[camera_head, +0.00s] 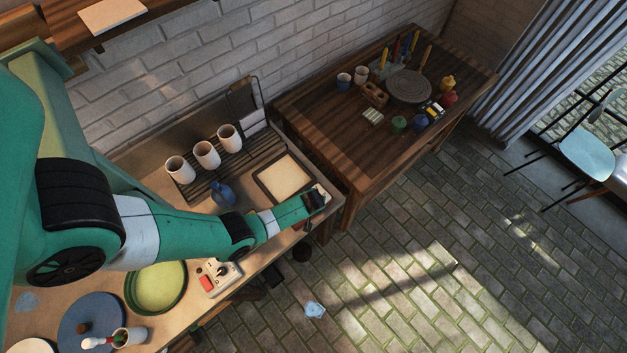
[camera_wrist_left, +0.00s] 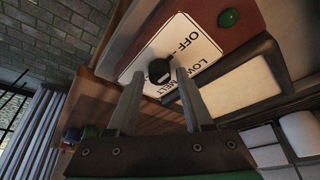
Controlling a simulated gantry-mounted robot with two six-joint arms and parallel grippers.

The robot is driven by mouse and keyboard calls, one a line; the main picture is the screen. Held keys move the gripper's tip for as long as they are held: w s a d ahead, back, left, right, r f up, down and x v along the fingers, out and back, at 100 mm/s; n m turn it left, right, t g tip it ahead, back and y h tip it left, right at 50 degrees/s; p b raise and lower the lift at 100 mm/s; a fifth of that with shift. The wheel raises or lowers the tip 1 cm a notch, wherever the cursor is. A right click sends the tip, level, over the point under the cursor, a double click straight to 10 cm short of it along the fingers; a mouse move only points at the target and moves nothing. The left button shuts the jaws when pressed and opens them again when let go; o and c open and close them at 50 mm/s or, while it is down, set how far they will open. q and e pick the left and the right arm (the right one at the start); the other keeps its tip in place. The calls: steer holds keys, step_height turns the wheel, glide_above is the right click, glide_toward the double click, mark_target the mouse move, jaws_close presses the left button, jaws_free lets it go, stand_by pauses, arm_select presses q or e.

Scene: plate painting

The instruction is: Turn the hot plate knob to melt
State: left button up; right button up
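In the left wrist view, a round black knob (camera_wrist_left: 159,70) sits on a white label plate (camera_wrist_left: 190,48) with the words OFF, LOW and MELT. The plate is on a dark red-brown panel (camera_wrist_left: 235,38) with a green round light or button (camera_wrist_left: 229,18). I cannot tell which word the knob points to. My left gripper (camera_wrist_left: 160,76) is open, its two fingers apart, with the knob between the tips or just beyond them. Contact is not clear. In the head view, the left gripper (camera_head: 318,197) is at the counter's right end and hides the knob. My right gripper is not in view.
A dark-framed cream slab (camera_head: 264,187) lies close beside the gripper. White cups (camera_head: 206,154) stand on a rack behind. A wooden table (camera_head: 340,135) with paints and a wheel is to the right. A red-switched device (camera_head: 208,285) and plates lie nearer along the counter (camera_head: 170,318).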

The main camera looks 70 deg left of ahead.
arm_select(q)
jaws_close()
